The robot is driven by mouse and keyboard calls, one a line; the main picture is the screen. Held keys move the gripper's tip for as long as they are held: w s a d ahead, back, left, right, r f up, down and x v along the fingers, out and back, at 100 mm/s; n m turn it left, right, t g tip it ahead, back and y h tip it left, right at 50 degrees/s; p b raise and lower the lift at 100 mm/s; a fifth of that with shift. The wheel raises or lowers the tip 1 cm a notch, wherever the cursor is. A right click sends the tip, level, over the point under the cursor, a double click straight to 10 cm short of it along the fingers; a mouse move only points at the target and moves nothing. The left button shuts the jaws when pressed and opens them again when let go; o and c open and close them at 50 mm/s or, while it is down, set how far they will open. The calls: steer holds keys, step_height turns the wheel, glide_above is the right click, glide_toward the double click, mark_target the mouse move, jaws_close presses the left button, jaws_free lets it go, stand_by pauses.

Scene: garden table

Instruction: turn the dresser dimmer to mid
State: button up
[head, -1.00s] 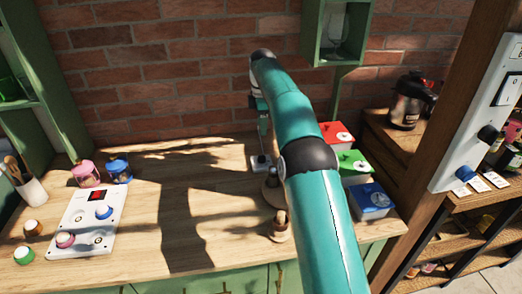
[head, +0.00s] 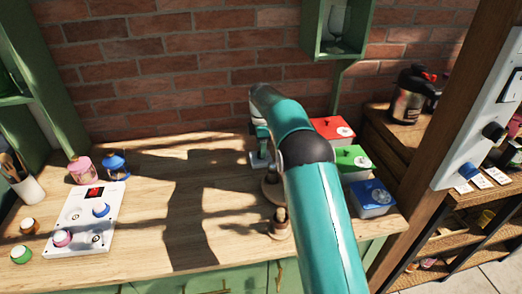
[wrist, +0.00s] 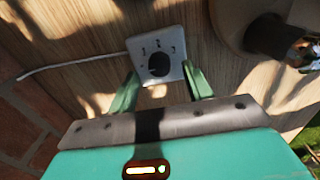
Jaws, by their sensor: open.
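The dimmer (wrist: 172,47) shows in the wrist view as a small white square plate with a dark round knob (wrist: 158,65) and several marks along one side. I cannot make out which mark the knob points to. My gripper (wrist: 160,71) is open, with one green finger on each side of the plate's near part and the knob between them in the picture. I cannot tell whether the fingers touch anything. In the head view my gripper (head: 263,146) is low over the dresser top (head: 150,215), and the white plate (head: 258,163) is partly hidden by it.
Two wooden holders (head: 279,226) stand close in front of the plate. Red (head: 328,129), green (head: 349,158) and blue (head: 371,200) boxes stand right of my arm. A pale cord (wrist: 75,64) runs from the plate.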

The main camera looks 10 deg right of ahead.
step_height(320, 180, down, 2)
steer(key=shift+f, duration=0.1)
steer(key=shift+c, duration=0.4)
steer(key=c, duration=0.9)
